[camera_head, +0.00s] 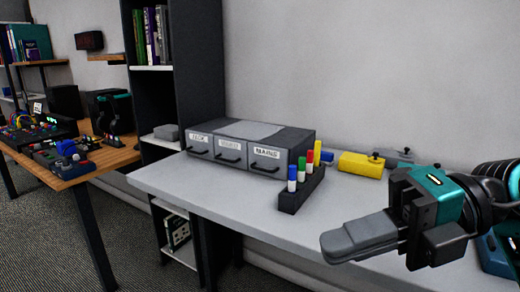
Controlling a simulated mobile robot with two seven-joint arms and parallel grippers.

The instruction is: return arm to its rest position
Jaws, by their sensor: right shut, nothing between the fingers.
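My right gripper (345,242) reaches in from the right edge, above the front right part of the grey table (240,205). Its grey fingers are together with nothing between them. It is apart from the drawer unit and the marker stand. The right arm's links run off the right edge of the picture. My left gripper is not in view. A three-drawer unit (252,130) stands on the table with its drawers shut; one label reads "MAINS".
A dark stand (300,193) holds several coloured markers just left of my gripper. A yellow box (361,165) and a grey item (399,158) stand behind it. A blue box (492,256) lies at the right. A wooden desk (95,160) with electronics stands at the left.

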